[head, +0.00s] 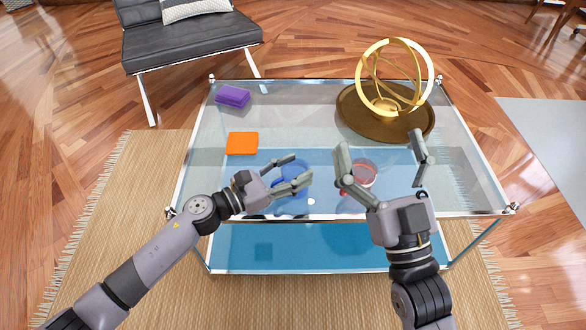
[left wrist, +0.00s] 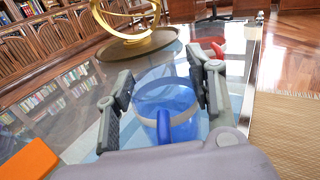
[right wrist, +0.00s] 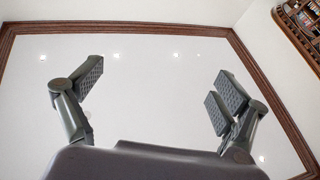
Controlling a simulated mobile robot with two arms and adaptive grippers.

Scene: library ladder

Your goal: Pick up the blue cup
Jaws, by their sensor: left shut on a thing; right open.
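The blue cup (head: 291,171) is see-through and stands upright on the glass table near its front edge. In the left wrist view the cup (left wrist: 165,97) sits between the two fingers, with its blue handle toward the camera. My left gripper (head: 303,168) is shut on the cup from the left; its fingers hide part of the sides. My right gripper (head: 380,145) is open and empty, to the right of the cup. Its fingers point up, and between them (right wrist: 155,88) the right wrist view shows only ceiling.
A clear reddish cup (head: 364,170) stands behind the right gripper's left finger. An orange block (head: 242,143) and a purple block (head: 233,97) lie at left. A brown tray (head: 352,118) with a gold ring sculpture (head: 424,90) is at back right. The table's middle back is clear.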

